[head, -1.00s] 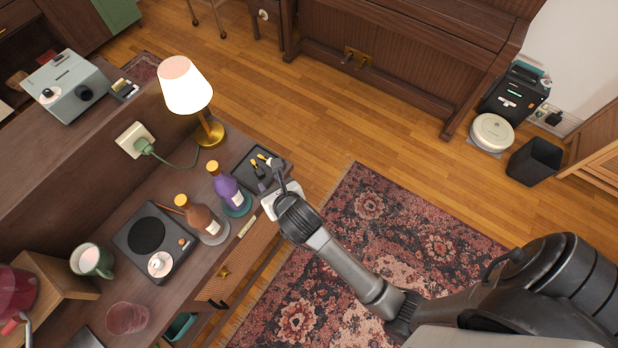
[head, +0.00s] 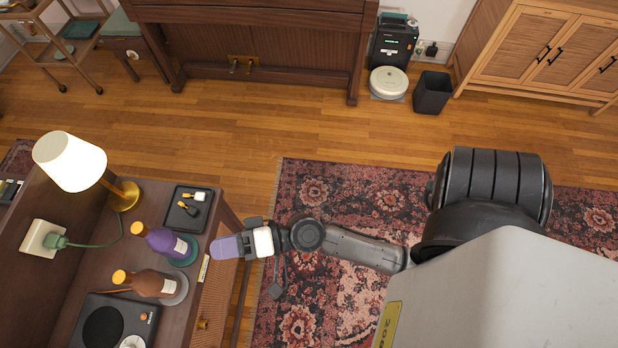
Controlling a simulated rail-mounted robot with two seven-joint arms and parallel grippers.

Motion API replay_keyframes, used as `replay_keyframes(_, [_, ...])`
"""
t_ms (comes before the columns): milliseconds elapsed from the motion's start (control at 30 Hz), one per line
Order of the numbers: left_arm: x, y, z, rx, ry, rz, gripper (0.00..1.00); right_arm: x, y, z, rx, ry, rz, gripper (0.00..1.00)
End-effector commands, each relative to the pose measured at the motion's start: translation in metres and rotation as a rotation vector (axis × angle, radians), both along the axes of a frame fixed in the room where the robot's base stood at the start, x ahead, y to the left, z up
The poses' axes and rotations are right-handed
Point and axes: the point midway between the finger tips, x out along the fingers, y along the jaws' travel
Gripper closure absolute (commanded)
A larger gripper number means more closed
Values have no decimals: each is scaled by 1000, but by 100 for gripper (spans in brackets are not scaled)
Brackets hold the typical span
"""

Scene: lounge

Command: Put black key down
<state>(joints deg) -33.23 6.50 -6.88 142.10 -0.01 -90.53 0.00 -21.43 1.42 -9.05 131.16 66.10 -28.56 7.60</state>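A small black key with a yellow end (head: 188,209) lies in the black tray (head: 181,226) on the dark wooden desk. A similar piece with a white end (head: 200,196) lies beside it. My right gripper (head: 226,248) reaches in from the right, past the desk's right edge, below and to the right of the tray and apart from it. Its lavender finger part points left, and no key shows in it. The view does not show whether its fingers are apart. My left gripper is out of view.
A purple bottle (head: 165,241) and a brown bottle (head: 150,283) stand close left of my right gripper. A lit lamp (head: 70,162) stands behind them. A black device (head: 112,322) lies at the front. Rug (head: 320,185) and open floor lie right of the desk.

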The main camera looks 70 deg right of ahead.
Motion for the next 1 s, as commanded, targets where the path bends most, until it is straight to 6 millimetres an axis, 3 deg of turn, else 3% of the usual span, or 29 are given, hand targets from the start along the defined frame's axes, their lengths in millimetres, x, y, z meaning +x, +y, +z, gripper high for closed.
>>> replay_keyframes(67, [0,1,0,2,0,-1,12,-22,6,-30,-282,41,87,63])
replay_keyframes(167, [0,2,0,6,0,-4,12,-49,-1,-72,-613,132,180,63])
replay_keyframes(300, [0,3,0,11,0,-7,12,-86,-35,-118,-997,307,271,63])
replay_keyframes(400, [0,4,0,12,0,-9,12,-110,-64,-137,-1197,438,309,63])
replay_keyframes(633, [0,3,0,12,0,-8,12,-145,-108,-151,-1436,647,341,63])
replay_keyframes(1000, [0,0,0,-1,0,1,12,-152,-117,-152,-1479,694,344,63])
